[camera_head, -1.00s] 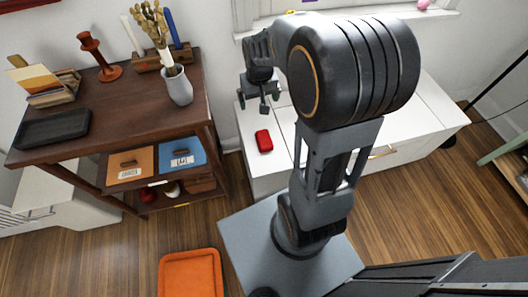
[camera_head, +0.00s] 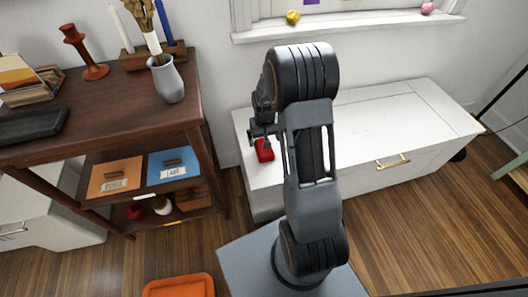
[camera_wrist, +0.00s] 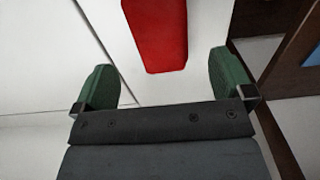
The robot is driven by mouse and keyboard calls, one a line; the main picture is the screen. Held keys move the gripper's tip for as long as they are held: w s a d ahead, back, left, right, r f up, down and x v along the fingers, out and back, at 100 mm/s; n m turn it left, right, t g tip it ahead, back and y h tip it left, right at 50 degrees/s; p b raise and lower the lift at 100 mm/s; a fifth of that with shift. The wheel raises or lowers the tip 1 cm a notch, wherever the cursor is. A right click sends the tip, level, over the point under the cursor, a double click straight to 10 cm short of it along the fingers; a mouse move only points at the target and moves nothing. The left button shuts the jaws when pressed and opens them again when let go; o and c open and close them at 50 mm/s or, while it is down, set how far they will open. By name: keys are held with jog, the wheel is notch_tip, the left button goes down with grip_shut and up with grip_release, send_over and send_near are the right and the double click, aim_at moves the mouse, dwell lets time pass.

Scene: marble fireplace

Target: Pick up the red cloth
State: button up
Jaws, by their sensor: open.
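The red cloth (camera_head: 264,151) is a small folded red block on the left end of the white cabinet top (camera_head: 390,115). In the head view my gripper (camera_head: 262,130) is over its far edge and hides part of it. In the wrist view the red cloth (camera_wrist: 157,35) lies ahead of my gripper (camera_wrist: 163,82), in line with the gap between the two green fingertips. The fingers are apart and nothing is between them. I cannot tell how high the fingertips are above the cabinet top.
A dark wooden shelf unit (camera_head: 125,105) stands left of the cabinet, with a grey vase (camera_head: 167,82) near its right edge. An orange tray (camera_head: 180,287) is on the floor in front. The right part of the cabinet top is clear.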

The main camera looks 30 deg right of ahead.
jog(key=shift+s+f+b, duration=0.15)
jog(key=shift+f+b, duration=1.1)
jog(key=shift+f, duration=1.6)
jog(key=shift+r, duration=0.1)
jog(key=c, duration=1)
